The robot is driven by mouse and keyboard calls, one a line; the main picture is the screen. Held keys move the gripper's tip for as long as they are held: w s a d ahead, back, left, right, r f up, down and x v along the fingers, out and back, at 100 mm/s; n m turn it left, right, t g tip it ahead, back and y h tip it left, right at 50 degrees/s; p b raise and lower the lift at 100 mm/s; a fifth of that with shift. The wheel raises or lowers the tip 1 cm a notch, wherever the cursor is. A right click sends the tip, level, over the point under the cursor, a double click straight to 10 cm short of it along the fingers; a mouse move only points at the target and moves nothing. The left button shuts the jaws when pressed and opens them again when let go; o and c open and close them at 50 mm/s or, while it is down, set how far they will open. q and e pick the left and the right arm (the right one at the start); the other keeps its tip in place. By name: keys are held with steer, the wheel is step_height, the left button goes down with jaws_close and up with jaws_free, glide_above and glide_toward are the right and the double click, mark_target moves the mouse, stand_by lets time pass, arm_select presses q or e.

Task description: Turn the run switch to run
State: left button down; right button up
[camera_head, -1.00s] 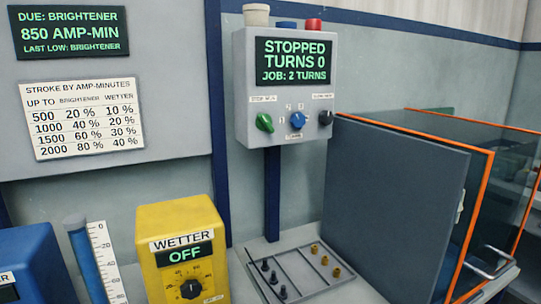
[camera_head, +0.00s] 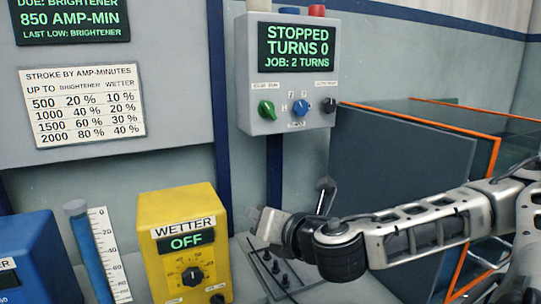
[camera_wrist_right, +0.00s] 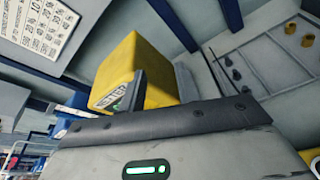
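The control box (camera_head: 285,75) hangs on the wall, and its screen reads STOPPED, TURNS 0, JOB: 2 TURNS. The run switch seems to be the green knob (camera_head: 267,110) at the box's lower left; its small label is hard to read. A blue knob (camera_head: 300,107) and a dark knob (camera_head: 329,105) sit to its right. My right gripper (camera_head: 294,200) is below the box, apart from it, with its fingers spread and nothing between them. Its fingers also show apart in the right wrist view (camera_wrist_right: 160,78). My left gripper is not in view.
The yellow WETTER box (camera_head: 172,215), reading OFF, stands left of my right gripper. A tray with dark pegs (camera_head: 264,254) lies below the gripper. A grey panel (camera_head: 395,165) and an orange-edged enclosure (camera_head: 495,150) stand to the right. The wall beneath the box is partly clear.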

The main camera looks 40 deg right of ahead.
steer(key=d+r+n+t, duration=0.1)
steer(key=d+r+n, duration=0.2)
steer(key=r+n, duration=0.4)
steer(key=n+t+h, duration=0.2)
steer(key=n+h, duration=0.1)
steer(key=n, duration=0.1)
glide_toward(269, 109)
steer(key=p+x, duration=0.2)
steer(key=x, duration=0.7)
steer(key=shift+w+d+p, duration=0.1)
steer(key=shift+w+p, duration=0.05)
steer(key=shift+p, duration=0.15)
steer(key=shift+c, duration=0.3)
jaws_close()
